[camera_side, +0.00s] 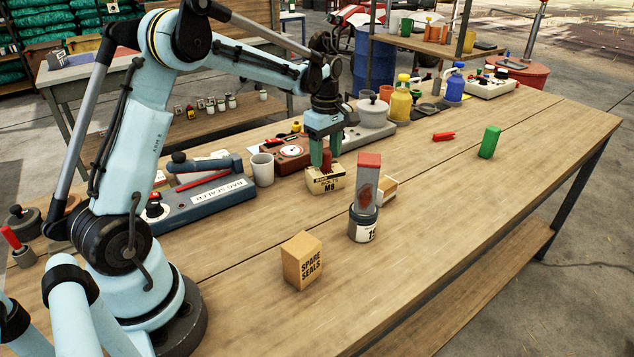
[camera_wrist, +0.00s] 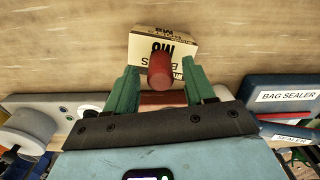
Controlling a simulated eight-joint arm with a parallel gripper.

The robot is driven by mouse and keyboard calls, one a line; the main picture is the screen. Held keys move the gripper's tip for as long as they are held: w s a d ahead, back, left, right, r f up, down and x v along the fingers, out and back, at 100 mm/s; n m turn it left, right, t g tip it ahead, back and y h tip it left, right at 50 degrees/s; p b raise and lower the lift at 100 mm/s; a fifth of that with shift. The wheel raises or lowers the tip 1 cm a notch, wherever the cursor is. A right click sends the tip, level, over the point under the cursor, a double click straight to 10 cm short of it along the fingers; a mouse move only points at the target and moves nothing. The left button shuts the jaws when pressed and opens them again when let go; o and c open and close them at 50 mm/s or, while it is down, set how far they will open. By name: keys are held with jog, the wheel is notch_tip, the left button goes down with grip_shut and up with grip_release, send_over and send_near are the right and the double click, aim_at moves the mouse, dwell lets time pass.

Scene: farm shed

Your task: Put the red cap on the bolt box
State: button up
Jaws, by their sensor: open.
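The bolt box (camera_side: 325,183) is a small cream and tan carton marked M8, standing on the bench below my gripper. It also shows in the wrist view (camera_wrist: 178,45). The red cap (camera_side: 327,161) is a small red cylinder, upright at the top of the box as far as I can see. In the wrist view the red cap (camera_wrist: 160,72) appears over the box, between the fingers. My gripper (camera_side: 326,158) has green fingers, open on either side of the cap. Gaps show beside the cap in the wrist view. The cap's underside is hidden.
A grey block with a red top (camera_side: 366,184) stands on a can right of the box, with a small open carton (camera_side: 389,188) behind. A spare seals box (camera_side: 301,260) stands in front. A white mug (camera_side: 263,169) and bag sealer (camera_side: 205,197) are left. The right bench is mostly clear.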

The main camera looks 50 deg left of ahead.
aim_at(326, 151)
notch_tip(326, 151, up, 10)
jog(key=s+d+r+m+t, duration=0.2)
jog(key=s+d+r+m, duration=0.1)
jog(key=s+d+m, duration=0.15)
jog(key=s+d+f+m+t, duration=0.5)
jog(key=s+d+m, duration=0.6)
jog(key=m, duration=0.4)
jog(key=shift+s+f, duration=0.35)
jog(key=shift+f, duration=0.3)
